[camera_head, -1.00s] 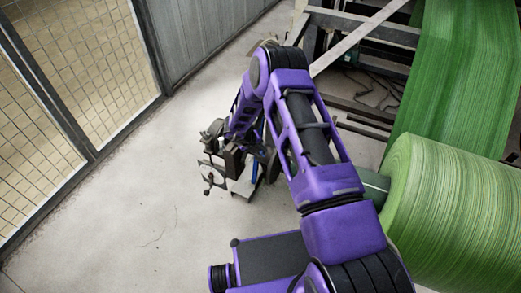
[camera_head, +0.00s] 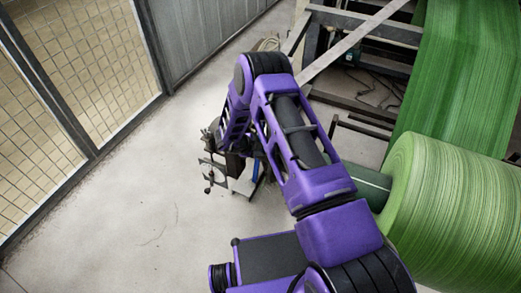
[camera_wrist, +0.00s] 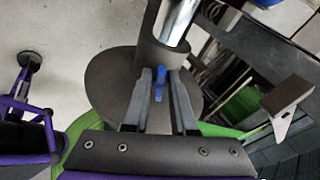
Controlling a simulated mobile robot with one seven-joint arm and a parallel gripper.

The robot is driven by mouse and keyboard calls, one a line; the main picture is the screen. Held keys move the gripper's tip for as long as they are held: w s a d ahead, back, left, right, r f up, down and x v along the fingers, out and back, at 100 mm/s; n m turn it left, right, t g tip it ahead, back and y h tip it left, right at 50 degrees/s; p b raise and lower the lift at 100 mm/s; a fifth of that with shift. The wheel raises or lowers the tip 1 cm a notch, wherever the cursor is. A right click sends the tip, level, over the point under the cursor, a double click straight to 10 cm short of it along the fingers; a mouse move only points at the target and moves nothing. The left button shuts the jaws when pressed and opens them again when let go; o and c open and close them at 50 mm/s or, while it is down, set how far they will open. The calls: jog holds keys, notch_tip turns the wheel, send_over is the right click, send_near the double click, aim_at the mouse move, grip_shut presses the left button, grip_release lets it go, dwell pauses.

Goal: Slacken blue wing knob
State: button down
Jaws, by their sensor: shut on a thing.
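The blue wing knob (camera_wrist: 159,84) shows in the wrist view at the base of a dark collar (camera_wrist: 166,58) around a shiny metal shaft (camera_wrist: 180,20). My gripper (camera_wrist: 160,76) has its two grey fingers on either side of the knob and is shut on it. A round dark disc (camera_wrist: 105,90) lies behind the fingers.
A large green woven roll (camera_head: 450,210) stands at the right, with green web (camera_head: 462,75) running up behind it. A mesh fence (camera_head: 85,70) borders the left. Pale floor (camera_head: 110,225) is clear in between. A dark bracket (camera_wrist: 293,92) shows at the wrist view's right.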

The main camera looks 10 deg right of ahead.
jog(key=n+t, duration=0.1)
jog(key=n, duration=0.5)
jog(key=shift+s+f+n, duration=0.1)
jog(key=shift+n, duration=0.2)
jog(key=n, duration=0.3)
jog(key=n+t+b, duration=0.1)
jog(key=n, duration=0.1)
jog(key=shift+s+n+t+y, duration=0.15)
jog(key=shift+n+t+y, duration=0.15)
jog(key=shift+n, duration=0.1)
jog(key=n, duration=0.5)
jog(key=shift+s+d+f+n+t+y+b, duration=0.1)
jog(key=shift+d+n+t+y+b, duration=0.1)
jog(key=shift+n+t+y+b, duration=0.15)
jog(key=n, duration=0.3)
jog(key=n+y+b, duration=0.1)
jog(key=n, duration=0.2)
jog(key=shift+d+y, duration=0.15)
jog(key=shift+y, duration=0.1)
jog(key=shift+n, duration=0.25)
jog(key=c, duration=0.7)
grip_release()
jog(key=shift+s+r, duration=0.1)
jog(key=shift+r, duration=0.1)
